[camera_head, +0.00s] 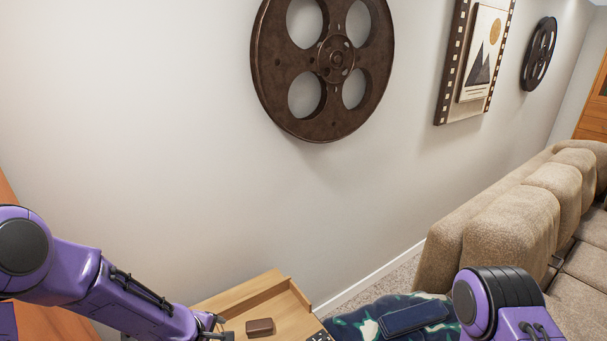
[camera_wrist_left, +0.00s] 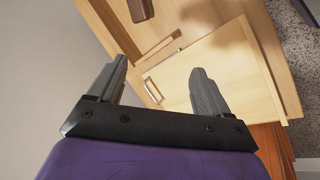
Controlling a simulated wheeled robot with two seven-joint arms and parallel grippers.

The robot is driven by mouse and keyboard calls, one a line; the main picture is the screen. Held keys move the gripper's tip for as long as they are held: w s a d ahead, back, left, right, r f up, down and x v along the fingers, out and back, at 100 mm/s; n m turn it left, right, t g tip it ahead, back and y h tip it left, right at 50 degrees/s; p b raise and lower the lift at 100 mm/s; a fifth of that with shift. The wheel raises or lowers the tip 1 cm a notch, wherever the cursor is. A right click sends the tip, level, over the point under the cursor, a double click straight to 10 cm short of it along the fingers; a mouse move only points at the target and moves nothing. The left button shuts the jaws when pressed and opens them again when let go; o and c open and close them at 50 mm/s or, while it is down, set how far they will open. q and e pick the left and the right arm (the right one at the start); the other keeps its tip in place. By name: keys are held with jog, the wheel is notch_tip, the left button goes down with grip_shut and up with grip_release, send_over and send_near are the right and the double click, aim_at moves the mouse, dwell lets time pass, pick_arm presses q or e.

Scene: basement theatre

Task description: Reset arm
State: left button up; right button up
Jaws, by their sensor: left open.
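My left arm comes in from the lower left in the head view, bent low over the wooden side table (camera_head: 240,301). My left gripper (camera_head: 218,325) is at the table's near left edge, partly cut off by the frame. In the left wrist view, its two fingers are apart with nothing between them (camera_wrist_left: 158,82). Beyond the fingers are the light wooden front (camera_wrist_left: 225,62) and a metal handle (camera_wrist_left: 152,90). My right arm shows only as a purple joint (camera_head: 490,300) at lower right; its gripper is out of view.
A small brown box-like object (camera_head: 260,327) lies on the table, left of a dark object (camera_head: 320,337) at the bottom edge. A dark blue item (camera_head: 413,318) lies on patterned blue fabric (camera_head: 360,322). A beige sofa (camera_head: 510,225) stands right. The wall holds a film reel (camera_head: 335,58).

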pick_arm(q)
jog(key=s+a+f+m+y+b, duration=0.1)
jog(key=s+f+m, duration=0.1)
jog(key=s+f, duration=0.2)
jog(key=s+a+f+m+y+b, duration=0.1)
jog(key=s+a+f+b, duration=0.1)
jog(key=s+f, duration=0.2)
jog(key=s+a+f+m+y+b, duration=0.2)
jog(key=s+f, duration=0.3)
jog(key=s, duration=0.1)
jog(key=shift+s+a+f+m, duration=0.1)
jog(key=shift+s+m, duration=0.1)
jog(key=shift+m, duration=0.1)
jog(key=s+a+f+m+g+y+b, duration=0.1)
jog(key=s+f, duration=0.5)
jog(key=s, duration=0.9)
jog(key=a+m+g+b, duration=0.1)
jog(key=b, duration=0.1)
jog(key=shift+s+f+b, duration=0.15)
jog(key=shift+f+b, duration=0.2)
jog(key=shift+b, duration=0.05)
